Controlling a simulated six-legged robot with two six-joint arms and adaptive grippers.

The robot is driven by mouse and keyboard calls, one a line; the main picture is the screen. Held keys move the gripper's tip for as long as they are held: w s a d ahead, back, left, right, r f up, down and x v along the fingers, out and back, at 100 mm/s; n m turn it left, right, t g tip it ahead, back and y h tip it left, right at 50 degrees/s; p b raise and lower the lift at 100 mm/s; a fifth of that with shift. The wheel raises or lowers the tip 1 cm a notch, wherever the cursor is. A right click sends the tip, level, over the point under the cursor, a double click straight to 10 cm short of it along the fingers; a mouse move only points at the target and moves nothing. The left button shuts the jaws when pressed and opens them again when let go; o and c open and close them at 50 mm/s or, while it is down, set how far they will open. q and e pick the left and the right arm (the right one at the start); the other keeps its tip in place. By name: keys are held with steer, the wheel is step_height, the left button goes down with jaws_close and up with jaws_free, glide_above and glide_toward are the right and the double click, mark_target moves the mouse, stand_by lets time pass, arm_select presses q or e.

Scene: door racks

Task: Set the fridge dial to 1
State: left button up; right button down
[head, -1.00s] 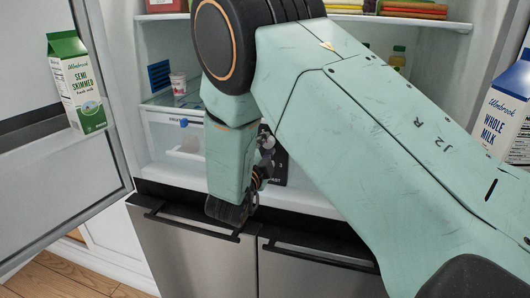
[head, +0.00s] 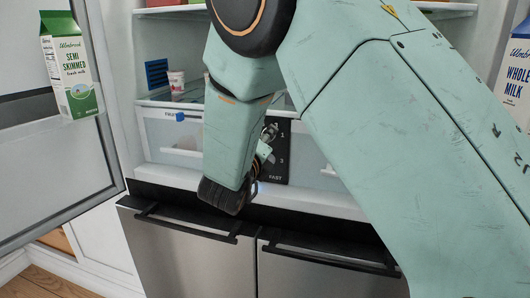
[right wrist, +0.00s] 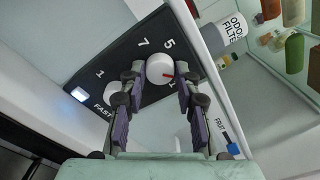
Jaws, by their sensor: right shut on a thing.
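A black control panel (head: 276,168) stands upright inside the open fridge. In the right wrist view the panel (right wrist: 133,62) carries the white round dial (right wrist: 158,66) with a red mark pointing to the picture's right. Numbers 7 and 5 show beside it; the figure near the red mark is partly covered by a finger. My right gripper (right wrist: 161,76) has its fingers on either side of the dial, shut on it. In the head view my right gripper (head: 268,142) is at the panel, mostly behind my wrist. My left gripper is not in view.
A second white knob (right wrist: 117,97) sits on the panel near the word FAST. A clear drawer (head: 165,137) and a small cup (head: 176,82) are left of the panel. Milk cartons stand in the left door (head: 69,66) and right door (head: 517,78). Black handles (head: 185,222) are below.

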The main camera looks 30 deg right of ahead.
steer(key=shift+w+r+m+b, duration=0.1)
steer(key=shift+r+m+b, duration=0.05)
steer(key=shift+m+b, duration=2.65)
steer(key=shift+r+m+b, duration=0.1)
steer(key=shift+m+b, duration=1.6)
steer(key=shift+b, duration=2.15)
steer(key=c, duration=1.3)
jaws_free()
steer(key=o, duration=0.3)
steer(key=shift+f, duration=0.15)
step_height(320, 180, up, 10)
